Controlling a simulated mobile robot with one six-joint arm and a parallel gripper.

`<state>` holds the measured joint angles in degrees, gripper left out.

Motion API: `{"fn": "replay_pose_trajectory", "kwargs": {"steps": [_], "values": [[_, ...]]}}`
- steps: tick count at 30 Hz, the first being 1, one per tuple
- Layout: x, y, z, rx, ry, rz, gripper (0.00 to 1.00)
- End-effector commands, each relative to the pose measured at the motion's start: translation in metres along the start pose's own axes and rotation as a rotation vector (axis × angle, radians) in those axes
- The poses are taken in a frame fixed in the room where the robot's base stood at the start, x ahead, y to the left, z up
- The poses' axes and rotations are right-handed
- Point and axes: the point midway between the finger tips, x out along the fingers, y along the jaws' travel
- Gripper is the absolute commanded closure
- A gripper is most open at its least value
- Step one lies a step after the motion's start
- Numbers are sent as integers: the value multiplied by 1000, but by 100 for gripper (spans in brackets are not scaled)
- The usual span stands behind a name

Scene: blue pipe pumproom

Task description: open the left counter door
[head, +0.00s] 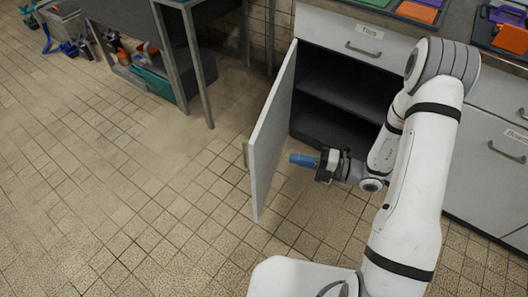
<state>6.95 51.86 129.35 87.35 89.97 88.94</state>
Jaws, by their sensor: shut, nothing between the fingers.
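The left counter door (271,135) stands wide open, swung out from the cabinet toward the left. Its handle (245,155) shows at the door's outer face. The cabinet interior (335,105) is dark, with a shelf across it, and looks empty where visible; my arm hides its right part. My gripper (293,159) has blue fingers, shut and empty. It is in front of the cabinet opening, on the inner side of the door, pointing left at the door's inner face. I cannot tell whether the fingertips touch the door.
Coloured trays (418,11) lie on the counter top. More drawers (497,150) are at the right. A metal-legged table (190,55) with a teal toolbox (150,80) beneath stands at upper left. The tiled floor at left is clear.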

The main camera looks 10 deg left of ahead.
Motion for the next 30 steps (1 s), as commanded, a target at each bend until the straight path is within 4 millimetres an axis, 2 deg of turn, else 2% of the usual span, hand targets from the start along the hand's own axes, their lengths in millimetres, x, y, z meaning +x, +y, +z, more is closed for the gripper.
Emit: {"fn": "replay_pose_trajectory", "kwargs": {"steps": [3, 9, 15, 21, 30], "values": [[26, -2, -1, -3, 6, 0, 100], [64, -2, -1, -3, 6, 0, 100], [88, -1, -1, -3, 4, -1, 100], [95, 0, -1, -2, 1, 0, 100], [95, 0, 0, -2, 0, -1, 100]]}}
